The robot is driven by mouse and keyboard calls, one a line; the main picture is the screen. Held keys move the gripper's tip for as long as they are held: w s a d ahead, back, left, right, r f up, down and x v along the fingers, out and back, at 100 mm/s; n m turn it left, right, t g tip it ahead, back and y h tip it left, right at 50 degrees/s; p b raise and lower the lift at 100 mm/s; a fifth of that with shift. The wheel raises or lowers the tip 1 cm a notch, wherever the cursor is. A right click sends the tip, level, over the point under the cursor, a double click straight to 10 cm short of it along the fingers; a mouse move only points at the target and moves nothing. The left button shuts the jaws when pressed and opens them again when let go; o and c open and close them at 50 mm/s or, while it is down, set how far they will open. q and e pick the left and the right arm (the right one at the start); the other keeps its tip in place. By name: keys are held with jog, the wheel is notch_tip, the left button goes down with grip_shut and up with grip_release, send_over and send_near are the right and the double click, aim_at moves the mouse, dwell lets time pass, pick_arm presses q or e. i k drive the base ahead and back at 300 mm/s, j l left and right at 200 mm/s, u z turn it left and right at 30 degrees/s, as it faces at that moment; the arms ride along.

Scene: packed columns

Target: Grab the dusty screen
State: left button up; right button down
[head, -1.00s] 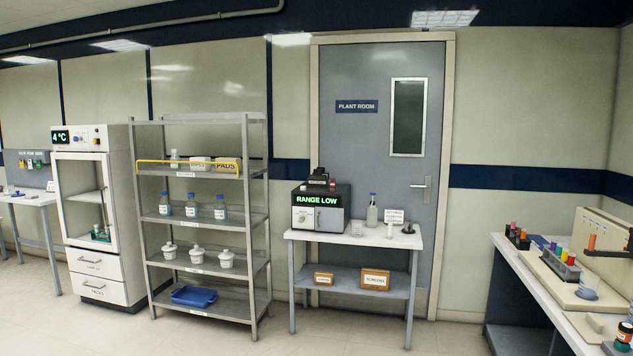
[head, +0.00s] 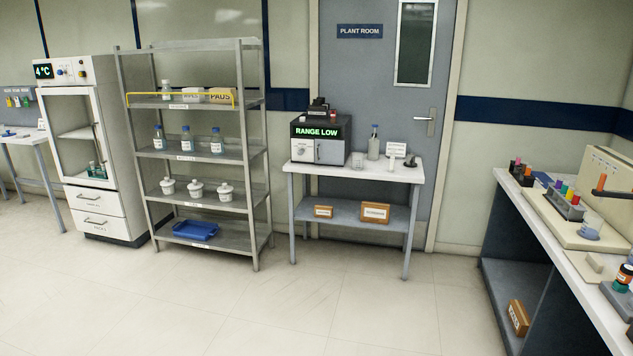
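I cannot pick out a dusty screen for certain. A dark instrument (head: 321,139) with a lit green display reading "RANGE LOW" stands on a small white-topped table (head: 400,173) in front of the door. Small dark pieces (head: 318,107) sit on top of the instrument, too small to make out. On the table's lower shelf are a small brown box (head: 323,211) and a larger brown box (head: 376,212). Their labels are too small to read surely, and their insides are hidden. Neither of my grippers is in view.
A metal shelf rack (head: 200,155) and a white cabinet (head: 110,225) reading 4 °C stand left. A bottle (head: 373,146) stands on the small table. A bench (head: 560,250) with tube racks is at right. The floor (head: 250,310) in front is clear.

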aim_at(316, 103)
jog(key=i, duration=1.45)
jog(key=i+j+z, duration=0.1)
jog(key=i, duration=1.35)
jog(key=i+j+z, duration=0.15)
jog(key=i+z, duration=0.15)
jog(key=i, duration=0.25)
jog(key=i+j+z, duration=0.25)
jog(key=i, duration=0.25)
